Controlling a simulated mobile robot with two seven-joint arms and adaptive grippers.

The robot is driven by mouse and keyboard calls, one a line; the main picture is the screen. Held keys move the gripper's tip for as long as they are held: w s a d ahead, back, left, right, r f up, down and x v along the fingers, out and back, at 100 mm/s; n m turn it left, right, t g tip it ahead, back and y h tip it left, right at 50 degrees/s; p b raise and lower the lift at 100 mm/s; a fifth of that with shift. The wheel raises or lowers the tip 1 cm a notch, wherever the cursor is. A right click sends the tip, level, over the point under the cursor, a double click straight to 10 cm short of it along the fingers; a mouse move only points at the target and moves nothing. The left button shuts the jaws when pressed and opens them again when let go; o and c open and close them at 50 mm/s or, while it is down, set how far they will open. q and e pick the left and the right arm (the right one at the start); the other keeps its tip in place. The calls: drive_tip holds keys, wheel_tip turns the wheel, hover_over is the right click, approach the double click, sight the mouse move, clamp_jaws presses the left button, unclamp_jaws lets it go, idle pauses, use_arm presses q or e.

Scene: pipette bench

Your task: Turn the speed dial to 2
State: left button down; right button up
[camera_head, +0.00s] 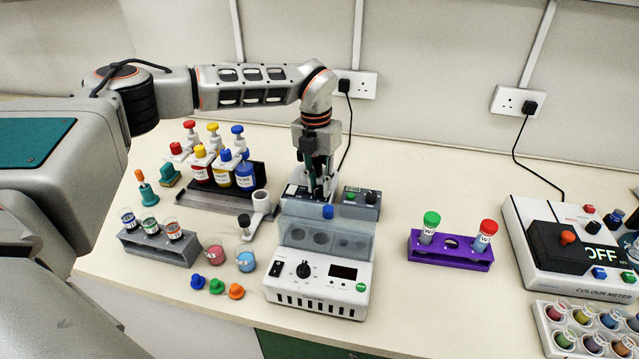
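A black dial (303,269) with marks around it sits on the sloping front panel of a white machine (318,301) with a dark display (343,272). Its setting is too small to read. My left gripper (319,192) points down behind this machine, over a pale unit (292,206) at the back, and is apart from the front dial. Its fingers are dark and close together; whether they are open or touch anything there is hidden. Which dial is the speed dial is not readable. My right gripper is out of view.
A grey button box (359,205) stands right of the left gripper. A blue knob (327,212) tops the machine's clear lid (322,240). A white stand (260,207) and pump bottles (222,172) are left. A purple rack (450,258) is right, with bare bench between.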

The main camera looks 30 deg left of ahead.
use_arm(q)
drive_tip(key=shift+n, duration=0.4)
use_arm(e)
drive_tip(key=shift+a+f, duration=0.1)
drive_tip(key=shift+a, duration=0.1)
use_arm(q)
drive_tip(key=n+b, duration=0.1)
drive_tip(key=n, duration=0.2)
drive_tip(key=shift+n+b, duration=0.4)
drive_tip(key=shift+n, duration=1.9)
drive_tip(key=shift+n+b, duration=0.4)
drive_tip(key=shift+n, duration=0.2)
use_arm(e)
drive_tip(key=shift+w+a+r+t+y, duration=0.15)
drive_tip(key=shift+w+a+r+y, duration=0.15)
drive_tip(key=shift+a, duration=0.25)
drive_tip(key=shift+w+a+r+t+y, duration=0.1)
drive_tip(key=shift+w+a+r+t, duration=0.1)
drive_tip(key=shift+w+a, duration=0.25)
use_arm(q)
drive_tip(key=shift+n, duration=0.3)
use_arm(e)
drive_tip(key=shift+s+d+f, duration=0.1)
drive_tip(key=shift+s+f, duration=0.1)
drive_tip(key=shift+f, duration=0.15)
use_arm(q)
drive_tip(key=c, duration=1.8)
unclamp_jaws()
